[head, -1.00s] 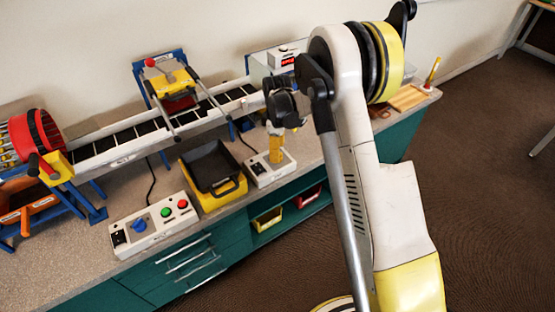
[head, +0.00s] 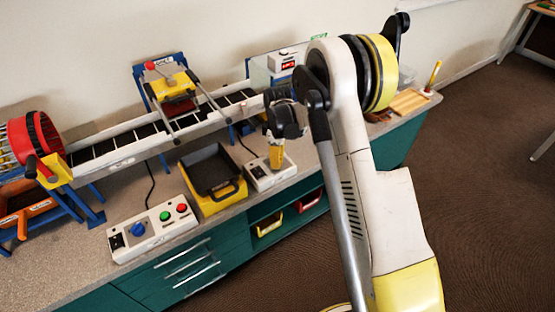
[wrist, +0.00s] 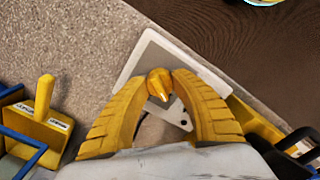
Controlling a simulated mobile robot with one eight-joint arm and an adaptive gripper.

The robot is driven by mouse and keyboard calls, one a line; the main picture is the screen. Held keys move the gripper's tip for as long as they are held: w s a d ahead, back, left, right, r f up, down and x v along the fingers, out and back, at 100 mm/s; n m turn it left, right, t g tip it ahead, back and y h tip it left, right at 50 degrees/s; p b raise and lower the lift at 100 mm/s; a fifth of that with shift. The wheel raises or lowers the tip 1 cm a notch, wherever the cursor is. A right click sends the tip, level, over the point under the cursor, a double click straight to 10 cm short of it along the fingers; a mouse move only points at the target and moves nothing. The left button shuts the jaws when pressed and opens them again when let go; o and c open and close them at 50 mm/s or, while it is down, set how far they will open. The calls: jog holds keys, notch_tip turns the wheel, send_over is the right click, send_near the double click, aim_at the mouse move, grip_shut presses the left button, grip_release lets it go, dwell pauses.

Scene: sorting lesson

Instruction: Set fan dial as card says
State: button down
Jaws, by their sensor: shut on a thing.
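A small white control box (head: 260,183) stands near the bench's front edge, right of the yellow bin. My gripper (head: 277,166) points down over it. In the wrist view, my gripper's two yellow fingers (wrist: 159,86) are closed on an orange-yellow pointed knob (wrist: 159,79), which sits over the white box (wrist: 150,52). The fingers hide part of the knob and its markings, so its setting cannot be read. A white panel (head: 155,239) at left carries a blue knob (head: 137,229), a green button and a red button. I cannot make out a readable card.
A yellow bin with a black tray (head: 212,170) stands left of the box. A conveyor (head: 120,145) runs behind, with a red drum (head: 45,138) at its left. A yellow-handled block (wrist: 45,112) shows in the wrist view. Bench is bare at lower left.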

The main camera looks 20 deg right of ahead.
jog(key=shift+m, duration=0.3)
jog(key=m, duration=0.4)
jog(key=shift+m, duration=0.4)
jog(key=m, duration=0.6)
jog(key=c, duration=1)
grip_release()
notch_tip(320, 180, up, 12)
